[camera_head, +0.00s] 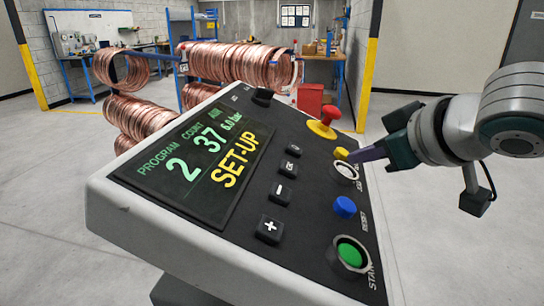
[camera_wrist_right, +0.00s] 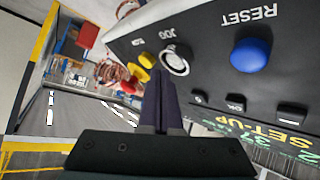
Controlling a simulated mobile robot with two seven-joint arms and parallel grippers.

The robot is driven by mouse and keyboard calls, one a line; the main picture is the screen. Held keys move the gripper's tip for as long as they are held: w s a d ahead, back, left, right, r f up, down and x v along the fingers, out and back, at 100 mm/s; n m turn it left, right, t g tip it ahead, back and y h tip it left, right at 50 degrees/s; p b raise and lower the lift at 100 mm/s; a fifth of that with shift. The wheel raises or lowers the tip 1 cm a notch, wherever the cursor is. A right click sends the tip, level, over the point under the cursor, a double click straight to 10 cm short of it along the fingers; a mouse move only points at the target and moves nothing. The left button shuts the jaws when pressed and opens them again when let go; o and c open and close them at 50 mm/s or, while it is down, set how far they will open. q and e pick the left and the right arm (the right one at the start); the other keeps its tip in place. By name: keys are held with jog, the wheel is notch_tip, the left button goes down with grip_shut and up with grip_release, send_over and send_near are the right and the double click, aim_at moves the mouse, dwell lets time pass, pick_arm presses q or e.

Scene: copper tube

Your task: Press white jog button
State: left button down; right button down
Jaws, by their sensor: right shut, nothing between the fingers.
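The white jog button (camera_head: 345,171) sits in a pale ring on the sloped dark face of the control panel (camera_head: 300,215). In the right wrist view the jog button (camera_wrist_right: 175,60) is just ahead of the fingertips, with the JOG label beside it. My right gripper (camera_head: 352,157) comes in from the right, shut and empty. Its dark fingers (camera_wrist_right: 158,75) lie together, their tips close to the jog button and partly over its edge in the head view. I cannot tell whether they touch it. My left gripper is not in view.
A yellow button (camera_head: 340,153) is right beside the fingertips. A red emergency knob (camera_head: 330,114) stands above it. A blue reset button (camera_head: 344,207) and a green start button (camera_head: 350,254) lie below. Copper coils (camera_head: 235,62) hang on racks behind. The floor to the right is clear.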

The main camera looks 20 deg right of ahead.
jog(key=shift+f, duration=0.2)
jog(key=shift+w+a+f, duration=0.1)
jog(key=shift+a+f, duration=0.05)
jog(key=shift+f, duration=0.05)
jog(key=shift+a+f+b, duration=0.15)
jog(key=shift+f+b, duration=0.15)
jog(key=shift+f, duration=0.25)
dwell(0.9)
jog(key=shift+d+r+p, duration=0.2)
jog(key=shift+r+p, duration=0.65)
jog(key=shift+p, duration=0.25)
jog(key=shift+d+r, duration=0.1)
